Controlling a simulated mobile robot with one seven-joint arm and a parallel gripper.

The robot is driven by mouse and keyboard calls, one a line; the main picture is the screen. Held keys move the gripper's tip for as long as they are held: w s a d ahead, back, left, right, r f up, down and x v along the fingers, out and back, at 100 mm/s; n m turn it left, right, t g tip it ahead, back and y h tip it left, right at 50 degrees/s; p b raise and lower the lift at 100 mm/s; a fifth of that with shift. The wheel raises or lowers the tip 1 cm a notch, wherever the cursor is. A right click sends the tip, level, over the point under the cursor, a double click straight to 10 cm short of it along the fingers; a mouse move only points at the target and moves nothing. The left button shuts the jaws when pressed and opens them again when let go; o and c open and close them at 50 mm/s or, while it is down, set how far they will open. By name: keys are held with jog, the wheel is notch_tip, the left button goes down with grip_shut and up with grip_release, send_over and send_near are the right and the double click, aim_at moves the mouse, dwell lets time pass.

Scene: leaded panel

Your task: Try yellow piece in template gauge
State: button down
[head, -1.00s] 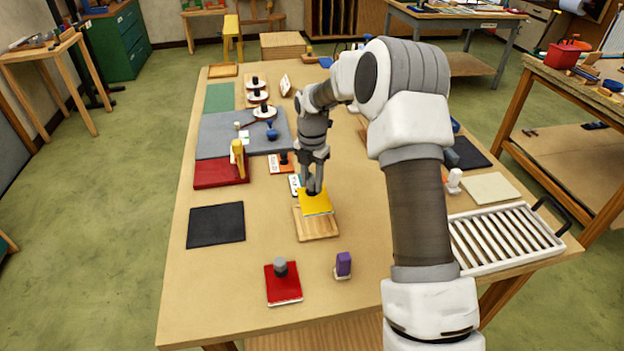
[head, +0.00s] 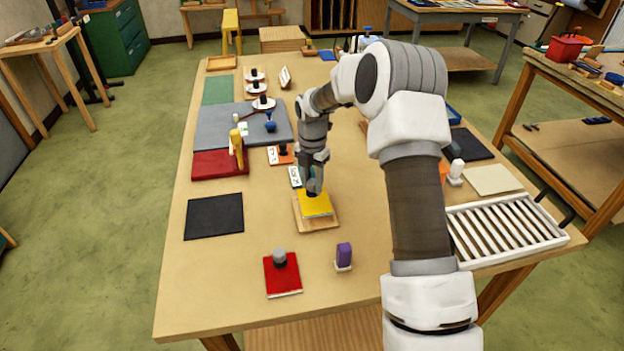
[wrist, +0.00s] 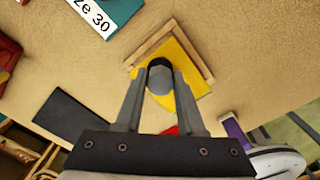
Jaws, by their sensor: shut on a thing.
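The yellow piece (head: 318,208) is a flat plate with a dark, grey-topped knob (wrist: 160,76). My gripper (head: 313,191) is shut on this knob, with one finger on each side in the wrist view (wrist: 160,88). The yellow piece is over the wooden template gauge (head: 324,226), a light board. In the wrist view, the gauge's raised wooden strips (wrist: 193,45) form a corner around two sides of the yellow piece (wrist: 184,95). I cannot tell whether the piece touches the strips or rests fully on the board.
A red piece with a grey knob (head: 283,281) and a purple-handled item (head: 343,255) stand nearer the front. A black mat (head: 214,217) lies left, a slatted white rack (head: 505,232) right. Cards marked with numbers (head: 295,177) lie just behind the gauge.

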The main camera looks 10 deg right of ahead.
aim_at(312, 193)
jog(key=shift+f+b, duration=0.3)
jog(key=shift+f, duration=0.5)
jog(key=shift+f+b, duration=0.35)
jog(key=shift+f, duration=0.65)
dwell(1.2)
jog(key=shift+c, duration=2.2)
grip_release()
jog(key=shift+r, duration=0.1)
notch_tip(312, 193, up, 17)
jog(key=shift+r, duration=0.2)
